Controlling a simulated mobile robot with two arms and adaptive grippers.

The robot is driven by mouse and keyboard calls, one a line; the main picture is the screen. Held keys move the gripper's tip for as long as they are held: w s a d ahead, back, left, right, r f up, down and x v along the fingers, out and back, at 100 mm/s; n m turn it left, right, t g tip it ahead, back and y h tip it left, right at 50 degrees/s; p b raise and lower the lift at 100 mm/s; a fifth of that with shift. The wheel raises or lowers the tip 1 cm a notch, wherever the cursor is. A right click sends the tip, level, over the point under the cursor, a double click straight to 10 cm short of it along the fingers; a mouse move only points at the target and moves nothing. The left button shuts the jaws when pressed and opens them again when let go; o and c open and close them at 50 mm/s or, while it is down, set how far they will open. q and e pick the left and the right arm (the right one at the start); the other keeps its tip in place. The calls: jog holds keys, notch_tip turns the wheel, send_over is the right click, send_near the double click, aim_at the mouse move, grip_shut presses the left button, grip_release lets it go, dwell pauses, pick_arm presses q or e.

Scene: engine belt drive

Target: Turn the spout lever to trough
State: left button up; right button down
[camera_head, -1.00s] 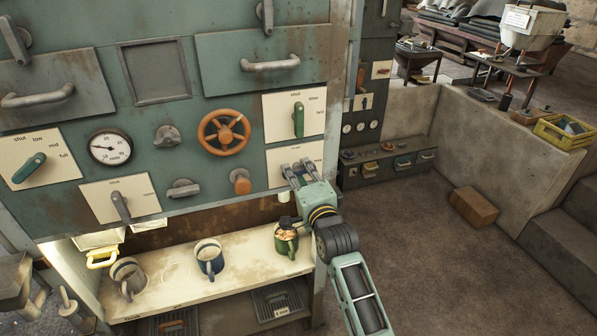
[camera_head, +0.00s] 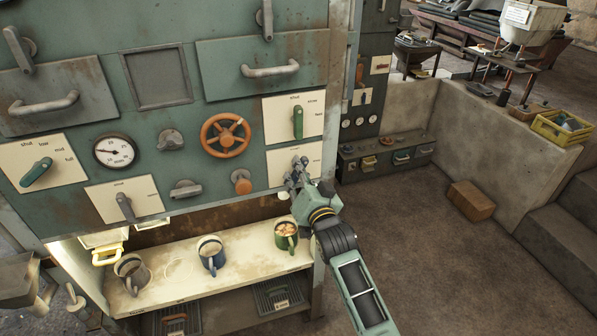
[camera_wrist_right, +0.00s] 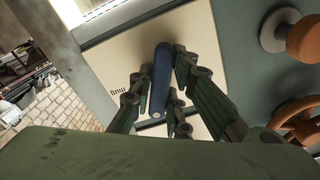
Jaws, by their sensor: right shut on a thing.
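The spout lever (camera_wrist_right: 161,82) is a dark blue bar with a pale end, on a cream plate (camera_wrist_right: 205,38) in the right wrist view. The word "mug" is legible on that plate, upside down. In the head view the plate (camera_head: 278,168) sits at the cabinet's lower right, and my gripper covers the lever. My right gripper (camera_head: 296,172) is shut on the lever, with fingers on both sides of it in the wrist view (camera_wrist_right: 160,88). The plate's other label is hidden. My left gripper is not in view.
An orange knob (camera_head: 241,181) and an orange handwheel (camera_head: 225,135) are left of the plate. A green lever (camera_head: 297,122) is above it.

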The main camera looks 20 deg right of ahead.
jog(key=n, duration=0.5)
jog(key=shift+n+p, duration=0.3)
jog(key=shift+p, duration=0.05)
dwell(0.5)
jog(key=c, duration=1.7)
grip_release()
jog(key=s, duration=1.2)
jog(key=shift+d, duration=0.25)
